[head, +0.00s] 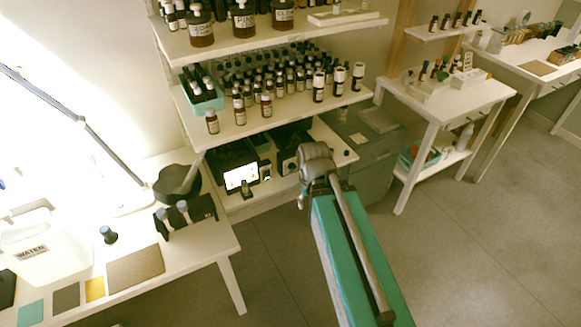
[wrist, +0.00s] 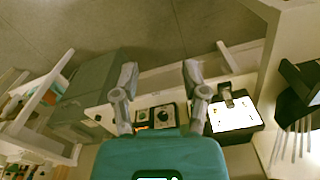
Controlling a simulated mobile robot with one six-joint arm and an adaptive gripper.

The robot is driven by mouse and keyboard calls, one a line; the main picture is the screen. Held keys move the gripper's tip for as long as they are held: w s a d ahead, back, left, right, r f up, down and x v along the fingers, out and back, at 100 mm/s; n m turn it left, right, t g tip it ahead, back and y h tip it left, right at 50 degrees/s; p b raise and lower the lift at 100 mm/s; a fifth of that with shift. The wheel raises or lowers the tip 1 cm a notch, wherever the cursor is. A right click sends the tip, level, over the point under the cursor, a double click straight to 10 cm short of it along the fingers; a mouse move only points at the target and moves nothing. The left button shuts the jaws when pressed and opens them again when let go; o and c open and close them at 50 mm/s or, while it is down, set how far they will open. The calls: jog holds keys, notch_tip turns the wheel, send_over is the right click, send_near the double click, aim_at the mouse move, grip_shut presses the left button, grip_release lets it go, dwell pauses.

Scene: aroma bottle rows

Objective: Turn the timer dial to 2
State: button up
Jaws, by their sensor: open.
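A dark box with a round dial (wrist: 163,116), which looks like the timer, shows between my two fingers in the wrist view. Its dial face has a pale ring and a dark knob, and an orange light glows beside it. The figures and the dial's setting are too small to read. In the head view the dark timer box (head: 290,160) stands on the lower shelf, partly hidden behind my wrist. My gripper (wrist: 160,76) is open and empty, its fingers spread on either side of the dial in the picture; it also shows in the head view (head: 303,198). No contact is visible.
A device with a bright white panel (head: 241,176) stands left of the timer, with a small dark bottle (head: 246,189) before it. The bottle shelf (head: 285,120) lies above. A grey cabinet (head: 368,175) stands to the right. The floor (head: 470,240) is clear.

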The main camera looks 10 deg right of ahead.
jog(key=shift+d, duration=0.1)
jog(key=o, duration=0.3)
jog(key=shift+f, duration=0.1)
jog(key=n+t+y+b, duration=0.3)
jog(key=n+t+b, duration=0.2)
jog(key=t+b, duration=1.2)
send_near(293, 168)
jog(key=s+d+r+g+b, duration=0.1)
jog(key=s+r+g+b, duration=0.2)
jog(key=r+g+b, duration=0.15)
jog(key=shift+d+r+t+p, duration=0.2)
jog(key=shift+r+t+p, duration=0.05)
jog(key=shift+t+p, duration=0.15)
jog(key=b+x, duration=0.5)
jog(key=x, duration=0.8)
jog(key=shift+w+a+f, duration=0.15)
jog(key=shift+w+f, duration=0.1)
jog(key=shift+w, duration=0.1)
